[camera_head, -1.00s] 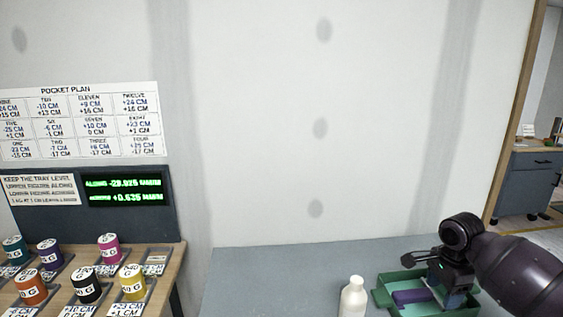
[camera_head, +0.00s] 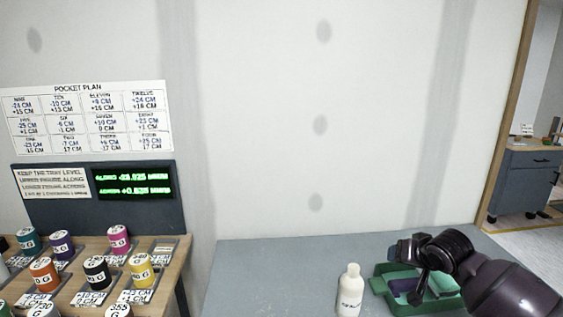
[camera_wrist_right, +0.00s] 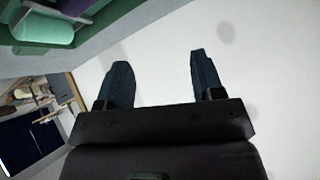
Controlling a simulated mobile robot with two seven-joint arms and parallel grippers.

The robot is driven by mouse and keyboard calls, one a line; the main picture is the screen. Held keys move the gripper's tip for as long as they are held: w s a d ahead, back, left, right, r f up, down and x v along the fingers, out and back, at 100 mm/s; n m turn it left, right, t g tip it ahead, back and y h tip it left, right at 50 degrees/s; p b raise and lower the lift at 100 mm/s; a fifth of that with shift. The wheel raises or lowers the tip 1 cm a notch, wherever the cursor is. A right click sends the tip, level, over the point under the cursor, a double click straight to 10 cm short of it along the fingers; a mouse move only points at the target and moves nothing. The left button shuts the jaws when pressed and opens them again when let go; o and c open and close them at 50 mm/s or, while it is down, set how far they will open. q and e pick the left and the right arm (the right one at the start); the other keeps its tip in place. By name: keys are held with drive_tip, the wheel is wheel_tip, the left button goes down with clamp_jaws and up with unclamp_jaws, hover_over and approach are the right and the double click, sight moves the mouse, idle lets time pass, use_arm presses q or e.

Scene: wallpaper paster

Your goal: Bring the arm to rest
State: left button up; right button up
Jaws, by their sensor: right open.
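My right arm (camera_head: 500,285) comes in from the lower right of the head view. Its gripper (camera_head: 408,268) is above the green tray (camera_head: 378,286) on the grey table. In the right wrist view my right gripper (camera_wrist_right: 162,78) has its two fingers well apart with nothing between them, the pale wall behind. A corner of the green tray with a green roll (camera_wrist_right: 45,28) in it shows at the top left there. My left gripper is not in view.
A white bottle (camera_head: 350,292) stands left of the tray. A wooden bench (camera_head: 185,265) with several coloured weights, such as a yellow one (camera_head: 141,270), is at the left. A chart (camera_head: 90,118) and a green-lit display (camera_head: 133,183) stand behind it. The table's middle is clear.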

drive_tip(key=s+a+f+n+t+y, duration=0.1)
drive_tip(key=s+a+f+n+t, duration=0.2)
drive_tip(key=s, duration=0.4)
drive_tip(key=s+a+f+n+t+y, duration=0.1)
drive_tip(key=s+a+f+n+t, duration=0.1)
drive_tip(key=s+a+f+n, duration=0.3)
drive_tip(key=s+d+f+m+g+h, duration=0.1)
drive_tip(key=s+d+f+m, duration=0.1)
drive_tip(key=s+f, duration=0.5)
drive_tip(key=s+d+f+m+g+h, duration=0.2)
drive_tip(key=s+f, duration=0.5)
drive_tip(key=s, duration=1.2)
drive_tip(key=shift+d+m, duration=0.2)
drive_tip(key=shift+m, duration=0.1)
drive_tip(key=shift+s+f+h, duration=0.1)
drive_tip(key=shift+h, duration=0.2)
